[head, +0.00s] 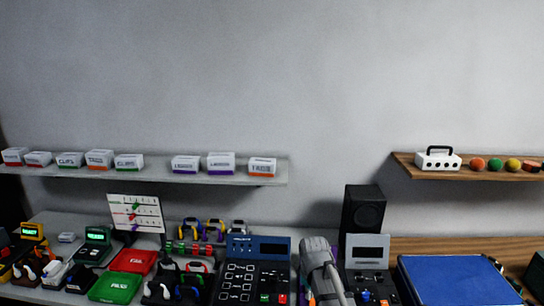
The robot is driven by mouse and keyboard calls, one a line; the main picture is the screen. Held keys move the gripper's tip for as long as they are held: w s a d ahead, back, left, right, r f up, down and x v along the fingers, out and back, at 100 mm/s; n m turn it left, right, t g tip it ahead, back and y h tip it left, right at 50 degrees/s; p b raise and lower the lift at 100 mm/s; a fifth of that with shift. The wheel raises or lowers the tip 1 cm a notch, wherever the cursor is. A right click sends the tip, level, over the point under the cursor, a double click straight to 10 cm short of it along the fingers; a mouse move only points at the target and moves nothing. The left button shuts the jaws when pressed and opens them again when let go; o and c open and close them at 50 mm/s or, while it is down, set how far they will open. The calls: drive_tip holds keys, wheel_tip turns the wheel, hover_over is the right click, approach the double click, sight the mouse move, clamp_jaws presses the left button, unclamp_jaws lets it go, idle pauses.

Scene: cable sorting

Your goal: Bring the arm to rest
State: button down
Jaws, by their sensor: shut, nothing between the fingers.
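A grey rounded shape at the bottom centre of the head view, between the dark keypad panel and the small console, looks like part of my arm. It rises from the lower edge of the picture. My gripper and its fingertips cannot be made out in this view.
The bench holds a keypad panel (257,270), a console (368,275), a black speaker (363,210), a blue mat (455,279), a red case (133,261) and a green case (115,286). A grey shelf (220,177) bears several labelled boxes. A wooden shelf (404,165) is right.

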drive_tip(key=s+d+f+m+b, duration=0.2)
drive_tip(key=s+d+m, duration=0.3)
drive_tip(key=s+m, duration=0.3)
drive_tip(key=shift+s+d, duration=0.15)
drive_tip(key=shift+s, duration=1.05)
drive_tip(key=shift+f, duration=0.1)
